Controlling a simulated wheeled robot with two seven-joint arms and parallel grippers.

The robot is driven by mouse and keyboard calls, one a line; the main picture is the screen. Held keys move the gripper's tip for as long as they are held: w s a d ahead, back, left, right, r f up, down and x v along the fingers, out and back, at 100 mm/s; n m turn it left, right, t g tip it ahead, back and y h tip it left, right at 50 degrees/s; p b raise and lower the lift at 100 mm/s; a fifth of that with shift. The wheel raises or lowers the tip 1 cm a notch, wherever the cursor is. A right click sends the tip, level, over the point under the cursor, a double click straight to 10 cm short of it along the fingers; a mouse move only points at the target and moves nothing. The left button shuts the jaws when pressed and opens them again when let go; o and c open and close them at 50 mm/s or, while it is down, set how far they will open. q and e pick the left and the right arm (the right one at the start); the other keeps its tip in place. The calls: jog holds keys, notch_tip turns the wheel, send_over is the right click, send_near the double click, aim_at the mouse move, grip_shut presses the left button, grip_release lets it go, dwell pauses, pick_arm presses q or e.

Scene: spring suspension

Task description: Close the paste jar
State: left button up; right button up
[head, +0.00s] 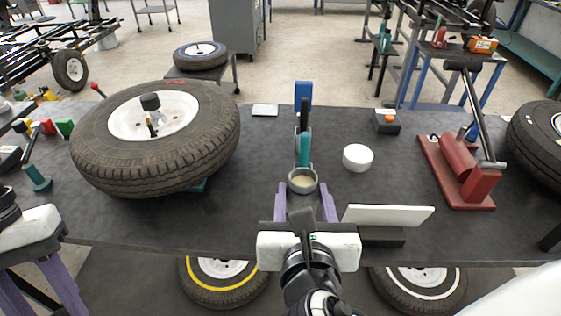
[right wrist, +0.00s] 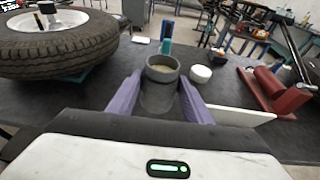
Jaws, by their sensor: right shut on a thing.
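The paste jar (head: 303,182) is a grey open cylinder with pale paste inside. It stands upright between the purple fingers of my right gripper (head: 304,198), which is shut on it. The right wrist view also shows the jar (right wrist: 160,90) with a finger on each side. I cannot tell whether its base touches the table. A round white lid (head: 357,158) lies on the table to the right of and beyond the jar; it also shows in the right wrist view (right wrist: 201,74). My left gripper (head: 38,285) is at the lower left, its purple fingers apart and empty.
A large tyre (head: 125,165) lies on the dark table (head: 250,230) at left. A blue and teal tool stands behind the jar. A white panel (head: 388,215) is right of my right gripper. A red press (head: 465,180) and another tyre are farther right.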

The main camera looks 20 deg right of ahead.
jog(key=w+a+r+n+y, duration=0.1)
jog(key=a+n+y, duration=0.5)
jog(key=a, duration=0.3)
jog(key=w+a+r+n+g+y, duration=0.1)
jog(key=w+a+n+y, duration=0.1)
jog(key=a+n+y, duration=0.4)
jog(key=shift+w+a+y, duration=0.3)
jog(key=shift+a+y, duration=1.1)
jog(key=shift+y, duration=0.1)
pick_arm(q)
jog(key=w+d+r+n+t+h, duration=0.2)
jog(key=w+d+r+n, duration=0.1)
jog(key=d+r+n, duration=0.5)
jog(key=w+d+r+n+t+h, duration=0.2)
jog(key=w+d+r+n+t, duration=0.1)
jog(key=d+r+n, duration=0.6)
jog(key=w+d+n, duration=0.1)
jog(key=d, duration=0.2)
jog(key=shift+w+n+h, duration=0.2)
jog(key=shift+n+h, duration=0.1)
jog(key=shift+n, duration=0.1)
jog(key=shift+f, duration=0.1)
jog(key=shift+f, duration=2)
